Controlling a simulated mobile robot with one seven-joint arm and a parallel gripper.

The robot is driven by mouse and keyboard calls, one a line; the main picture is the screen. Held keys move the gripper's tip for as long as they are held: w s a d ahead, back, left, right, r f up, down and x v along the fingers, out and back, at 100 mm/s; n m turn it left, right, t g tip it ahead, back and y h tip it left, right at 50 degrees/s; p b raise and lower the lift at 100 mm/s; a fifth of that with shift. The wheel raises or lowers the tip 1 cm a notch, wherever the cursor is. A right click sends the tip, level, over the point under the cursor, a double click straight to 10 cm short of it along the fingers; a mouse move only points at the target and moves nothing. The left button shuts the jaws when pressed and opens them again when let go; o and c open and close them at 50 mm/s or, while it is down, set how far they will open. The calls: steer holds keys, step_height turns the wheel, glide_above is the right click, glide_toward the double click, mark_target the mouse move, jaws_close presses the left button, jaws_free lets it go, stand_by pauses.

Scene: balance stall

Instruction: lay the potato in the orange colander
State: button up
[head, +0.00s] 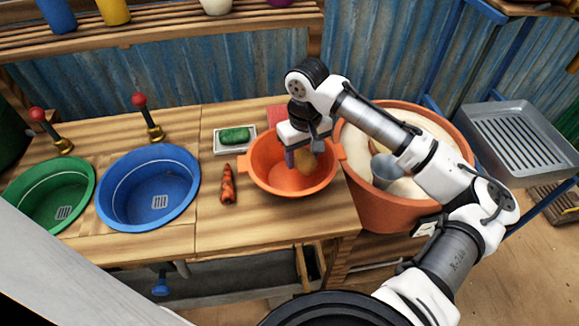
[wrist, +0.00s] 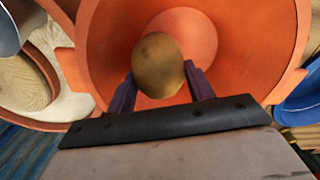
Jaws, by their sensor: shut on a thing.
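The orange colander (head: 262,167) stands on the wooden counter near its right end. My gripper (head: 303,160) points down into it and is shut on the potato (head: 306,165). In the wrist view the brown potato (wrist: 158,65) sits between the two purple fingers of my gripper (wrist: 160,82), with the colander (wrist: 110,40) around and below it. The potato is within the colander's rim outline. I cannot tell whether it touches the bottom.
Blue (head: 187,205) and green (head: 85,197) basins are further left. A large terracotta tub (head: 375,205) stands close at the right.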

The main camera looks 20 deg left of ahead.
steer(key=shift+f+b, duration=0.3)
steer(key=shift+f, duration=0.3)
stand_by(0.3)
steer(key=o, duration=1.1)
step_height(320, 180, up, 14)
steer(key=b, duration=0.1)
